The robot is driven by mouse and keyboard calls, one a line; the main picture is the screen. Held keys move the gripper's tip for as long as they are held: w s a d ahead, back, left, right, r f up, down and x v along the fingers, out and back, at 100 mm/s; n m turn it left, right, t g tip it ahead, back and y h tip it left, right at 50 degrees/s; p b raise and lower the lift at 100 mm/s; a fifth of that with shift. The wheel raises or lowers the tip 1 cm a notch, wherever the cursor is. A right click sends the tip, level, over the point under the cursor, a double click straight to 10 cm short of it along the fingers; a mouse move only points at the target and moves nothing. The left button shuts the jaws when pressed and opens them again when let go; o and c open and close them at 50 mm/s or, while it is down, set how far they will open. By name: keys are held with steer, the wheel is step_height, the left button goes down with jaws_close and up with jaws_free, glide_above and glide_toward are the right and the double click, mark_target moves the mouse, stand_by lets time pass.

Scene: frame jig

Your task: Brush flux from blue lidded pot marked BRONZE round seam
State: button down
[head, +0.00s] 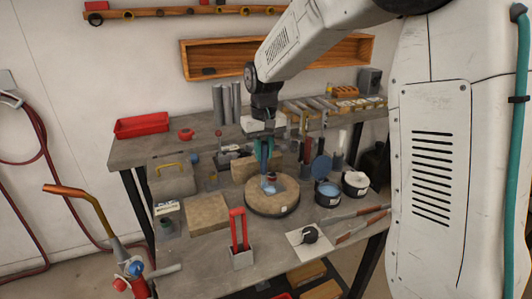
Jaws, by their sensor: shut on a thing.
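My gripper (266,168), with teal fingers, points down over the round turntable (285,207) in the middle of the bench. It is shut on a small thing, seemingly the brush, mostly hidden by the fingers. A small light-blue and dark red part (269,186) shows just under the fingertips at the turntable's middle. I cannot tell whether the brush touches it, and the seam is too small to make out. A dark pot (328,198) with light-blue contents stands right of the turntable, its blue round lid (321,167) raised behind it. Its marking is not readable.
A dark pot with white contents (355,183) stands right of the blue one. A red-handled tool in a block (239,238) stands at the front; long tools (362,226) lie front right. Blocks (207,213) sit left of the turntable. A torch (95,215) rises front left.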

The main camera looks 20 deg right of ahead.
steer(key=shift+s, duration=0.5)
stand_by(0.5)
steer(key=shift+s, duration=0.15)
steer(key=shift+s+d+f, duration=0.1)
steer(key=shift+s+d, duration=0.05)
steer(key=shift+s, duration=1.1)
step_height(320, 180, up, 7)
steer(key=shift+w, duration=0.1)
